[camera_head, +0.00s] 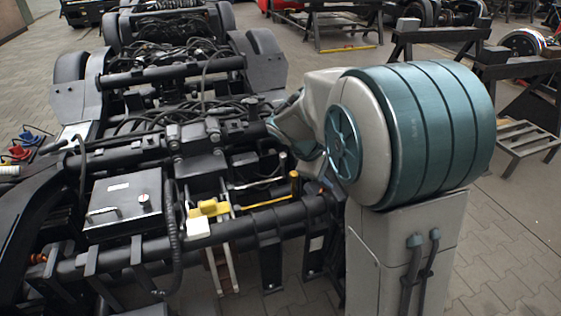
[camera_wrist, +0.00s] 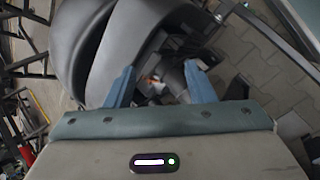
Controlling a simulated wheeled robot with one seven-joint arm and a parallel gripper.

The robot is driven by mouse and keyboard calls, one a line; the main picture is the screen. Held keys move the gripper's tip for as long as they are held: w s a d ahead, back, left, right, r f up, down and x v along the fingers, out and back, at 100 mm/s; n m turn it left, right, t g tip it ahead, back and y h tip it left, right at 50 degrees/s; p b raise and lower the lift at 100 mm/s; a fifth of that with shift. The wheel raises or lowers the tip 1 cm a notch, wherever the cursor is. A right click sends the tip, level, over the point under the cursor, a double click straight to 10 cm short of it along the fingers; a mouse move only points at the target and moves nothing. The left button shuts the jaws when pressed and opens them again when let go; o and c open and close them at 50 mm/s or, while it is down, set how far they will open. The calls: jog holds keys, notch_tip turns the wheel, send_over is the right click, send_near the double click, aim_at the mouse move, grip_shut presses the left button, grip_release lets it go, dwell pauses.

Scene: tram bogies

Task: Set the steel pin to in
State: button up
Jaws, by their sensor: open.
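I cannot single out the steel pin with certainty in either view. In the wrist view my gripper (camera_wrist: 160,68) is open, its two blue fingers apart with nothing held between them. Beyond the fingers, a small bright metal piece (camera_wrist: 158,88) with an orange mark shows among dark parts; I cannot tell whether it is the pin. In the head view my arm covers the right of the bogie (camera_head: 140,75), and my gripper is hidden behind it.
A grey box (camera_head: 122,205) with a handle sits on the bogie's near side. A yellow-handled part (camera_head: 208,208) and black hoses lie across the frame. Dark trestles (camera_head: 440,33) stand at the back right. A big dark wheel-like shape (camera_wrist: 105,45) is close in the wrist view.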

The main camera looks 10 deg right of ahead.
jog(key=w+a+f+n+t+h+b, duration=0.25)
jog(key=w+f+n+b, duration=0.25)
jog(key=w+f, duration=0.45)
jog(key=n+t+h+b, duration=0.4)
jog(key=n+t+b, duration=0.45)
jog(key=n, duration=0.35)
send_near(280, 157)
jog(key=shift+y, duration=0.25)
jog(key=b+x, duration=0.2)
jog(key=x, duration=0.3)
jog(key=b+x, duration=0.2)
jog(key=x, duration=0.4)
jog(key=shift+d+r, duration=0.25)
jog(key=shift+d, duration=0.15)
jog(key=shift+c, duration=0.2)
grip_shut()
